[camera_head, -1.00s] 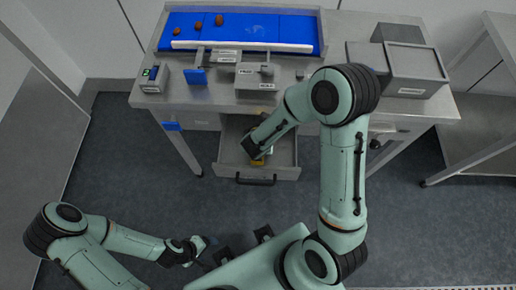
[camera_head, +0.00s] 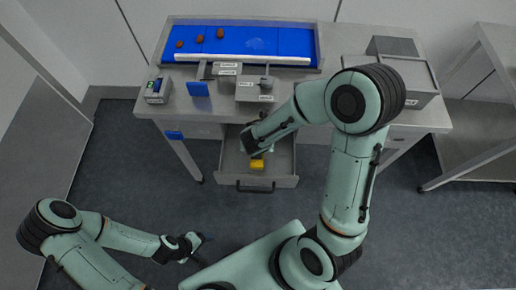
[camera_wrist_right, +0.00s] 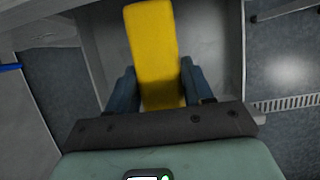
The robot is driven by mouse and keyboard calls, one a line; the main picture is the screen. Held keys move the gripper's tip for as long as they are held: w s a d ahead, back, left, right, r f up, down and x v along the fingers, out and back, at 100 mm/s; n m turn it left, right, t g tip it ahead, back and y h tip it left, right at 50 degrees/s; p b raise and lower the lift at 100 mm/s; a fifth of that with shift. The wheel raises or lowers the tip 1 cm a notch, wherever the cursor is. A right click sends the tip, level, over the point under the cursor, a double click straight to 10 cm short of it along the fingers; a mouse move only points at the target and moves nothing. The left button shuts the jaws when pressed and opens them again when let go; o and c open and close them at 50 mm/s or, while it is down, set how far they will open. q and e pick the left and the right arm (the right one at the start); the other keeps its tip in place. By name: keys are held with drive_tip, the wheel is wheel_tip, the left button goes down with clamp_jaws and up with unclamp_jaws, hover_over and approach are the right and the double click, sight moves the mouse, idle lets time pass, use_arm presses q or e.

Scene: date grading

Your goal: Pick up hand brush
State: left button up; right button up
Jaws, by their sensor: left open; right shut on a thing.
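The hand brush (camera_wrist_right: 152,45) shows as a plain yellow block between the two fingers of my right gripper (camera_wrist_right: 157,70) in the right wrist view. In the head view the yellow brush (camera_head: 257,164) shows below my right gripper (camera_head: 252,146), within the outline of the open drawer (camera_head: 228,170). My right gripper is shut on it; whether the brush touches the drawer floor I cannot tell. The brush's bristles are not visible. My left gripper (camera_head: 204,243) is open and empty, low over the floor at the lower left.
The drawer is pulled out from under a steel bench (camera_head: 183,102). On the bench are a blue belt (camera_head: 262,42) with several dates, a small display box (camera_head: 157,90), labelled grey bins and a grey box (camera_head: 418,78) at right. Floor is free left of the drawer.

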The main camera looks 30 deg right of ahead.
drive_tip(key=r, duration=0.2)
drive_tip(key=r+p, duration=0.1)
drive_tip(key=r, duration=0.3)
drive_tip(key=shift+w+r+p, duration=0.3)
drive_tip(key=shift+w+r, duration=0.05)
drive_tip(key=v, duration=0.4)
drive_tip(key=shift+w+d+r, duration=0.15)
drive_tip(key=shift+w+d, duration=0.1)
drive_tip(key=shift+d, duration=0.15)
use_arm(q)
drive_tip(key=w+r, duration=0.2)
drive_tip(key=w, duration=0.1)
drive_tip(key=shift+r, duration=0.2)
drive_tip(key=shift+s, duration=0.1)
drive_tip(key=shift+c, duration=0.2)
drive_tip(key=c, duration=0.5)
drive_tip(key=shift+c, duration=0.4)
use_arm(e)
drive_tip(key=w+a+m+g+y, duration=0.1)
drive_tip(key=w+m+g, duration=0.3)
drive_tip(key=m, duration=1)
drive_tip(key=w+a+m+g+y, duration=0.1)
drive_tip(key=w+m+g, duration=0.3)
drive_tip(key=m, duration=1.1)
drive_tip(key=shift+w+r+m+g, duration=0.25)
drive_tip(key=shift+w+m+g, duration=0.05)
drive_tip(key=shift+w, duration=0.7)
